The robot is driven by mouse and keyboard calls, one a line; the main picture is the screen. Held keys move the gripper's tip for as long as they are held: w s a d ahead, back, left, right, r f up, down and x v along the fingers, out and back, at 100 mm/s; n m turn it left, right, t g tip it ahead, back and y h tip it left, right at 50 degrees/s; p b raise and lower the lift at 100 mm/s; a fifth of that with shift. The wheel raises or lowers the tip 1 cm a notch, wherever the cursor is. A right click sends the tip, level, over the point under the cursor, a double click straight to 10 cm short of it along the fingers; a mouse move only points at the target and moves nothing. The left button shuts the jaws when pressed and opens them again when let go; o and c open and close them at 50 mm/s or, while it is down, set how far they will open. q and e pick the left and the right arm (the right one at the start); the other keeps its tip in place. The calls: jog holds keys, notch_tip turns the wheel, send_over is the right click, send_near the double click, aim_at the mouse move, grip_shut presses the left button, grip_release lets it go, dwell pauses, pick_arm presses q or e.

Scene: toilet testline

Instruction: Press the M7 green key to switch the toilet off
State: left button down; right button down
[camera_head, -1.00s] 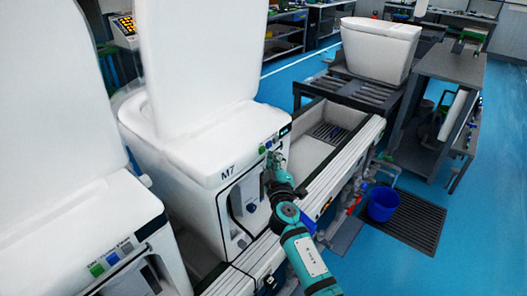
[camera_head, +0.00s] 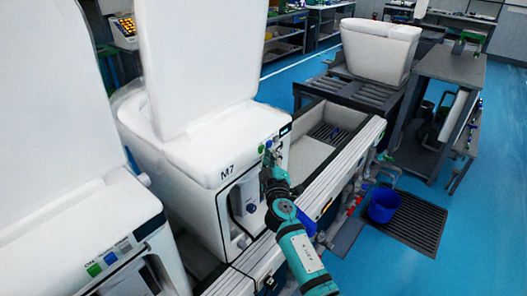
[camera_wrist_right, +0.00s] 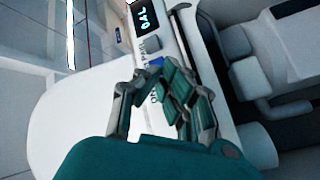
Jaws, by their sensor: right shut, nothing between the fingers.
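The white M7 toilet (camera_head: 200,140) stands in the middle of the head view with its lid up. Its key row has a green key (camera_head: 261,149) at the left, then a blue key (camera_head: 268,144), a grey key and a small dark display. My right gripper (camera_head: 269,157) is shut and empty, right at the key row. In the right wrist view its fingertips (camera_wrist_right: 153,76) are just below the blue key (camera_wrist_right: 156,62); the green key is hidden behind the fingers there. Contact cannot be told. My left gripper is out of view.
Another white toilet (camera_head: 70,235) with its own green and blue keys stands at the lower left. A grey conveyor frame (camera_head: 335,178) runs beside M7. A blue bucket (camera_head: 383,204) stands on a dark floor grate at the right, with open blue floor beyond.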

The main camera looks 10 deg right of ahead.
dwell(0.3)
jog(key=shift+s+d, duration=0.35)
jog(key=shift+s, duration=0.2)
jog(key=s+d+p, duration=0.2)
jog(key=s+d, duration=0.1)
jog(key=s, duration=0.1)
jog(key=shift+s+d, duration=0.4)
dwell(0.4)
